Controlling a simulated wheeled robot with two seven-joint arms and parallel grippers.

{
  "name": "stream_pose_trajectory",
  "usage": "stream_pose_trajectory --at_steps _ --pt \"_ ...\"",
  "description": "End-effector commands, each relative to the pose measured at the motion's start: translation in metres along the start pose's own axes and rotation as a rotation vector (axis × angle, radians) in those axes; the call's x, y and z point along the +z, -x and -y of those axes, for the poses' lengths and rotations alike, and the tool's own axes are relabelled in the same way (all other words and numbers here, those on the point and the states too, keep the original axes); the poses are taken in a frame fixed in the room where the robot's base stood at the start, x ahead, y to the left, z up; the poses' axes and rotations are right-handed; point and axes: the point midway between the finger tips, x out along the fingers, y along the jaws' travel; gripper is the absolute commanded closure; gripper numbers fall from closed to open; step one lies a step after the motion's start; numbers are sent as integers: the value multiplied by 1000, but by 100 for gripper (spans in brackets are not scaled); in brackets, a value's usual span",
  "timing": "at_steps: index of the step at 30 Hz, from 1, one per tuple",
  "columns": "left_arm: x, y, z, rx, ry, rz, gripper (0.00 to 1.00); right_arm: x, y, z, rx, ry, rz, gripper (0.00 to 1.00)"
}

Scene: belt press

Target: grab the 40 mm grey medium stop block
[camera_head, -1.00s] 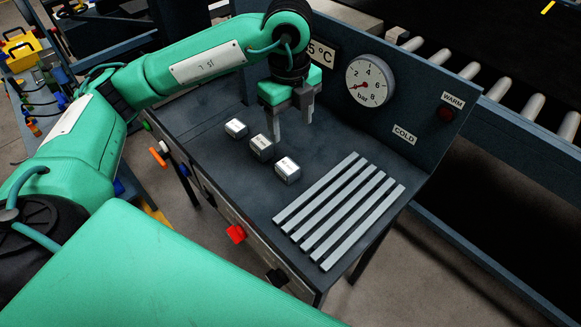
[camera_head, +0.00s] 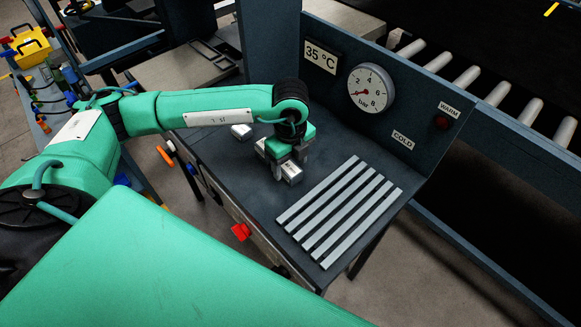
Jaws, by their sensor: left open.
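Small stop blocks stand in a row on the dark bench top. The far-left silver block (camera_head: 241,131) is clear of the gripper. The near silver-grey block (camera_head: 292,174) shows just below my left gripper (camera_head: 286,163). The middle, darker grey block is mostly hidden behind the gripper and wrist. The labels are too small to read, so I cannot tell which block is the 40 mm one. My left gripper is open and low over the near block, its fingers pointing down; I cannot tell whether they touch it. My right gripper is not in view.
Several pale parallel bars (camera_head: 341,212) lie to the right of the blocks. A back panel carries a pressure gauge (camera_head: 371,89), a 35 °C sign (camera_head: 321,57) and a dark red button (camera_head: 442,123). A red knob (camera_head: 241,231) sits on the bench front.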

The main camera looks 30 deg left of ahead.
Motion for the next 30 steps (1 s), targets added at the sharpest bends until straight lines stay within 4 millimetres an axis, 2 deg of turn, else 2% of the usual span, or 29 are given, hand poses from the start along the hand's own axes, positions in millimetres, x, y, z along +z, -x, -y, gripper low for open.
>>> stream_pose_trajectory --at_steps 4,10,18,30 --pt "0 -10 0 0 -1 -1 36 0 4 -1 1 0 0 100" --pt "0 -11 0 -1 -1 -1 36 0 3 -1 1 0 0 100" --pt "0 -10 0 -1 -1 -1 89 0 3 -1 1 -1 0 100" --pt "-1 -3 1 -4 -2 -1 91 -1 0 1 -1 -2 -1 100"
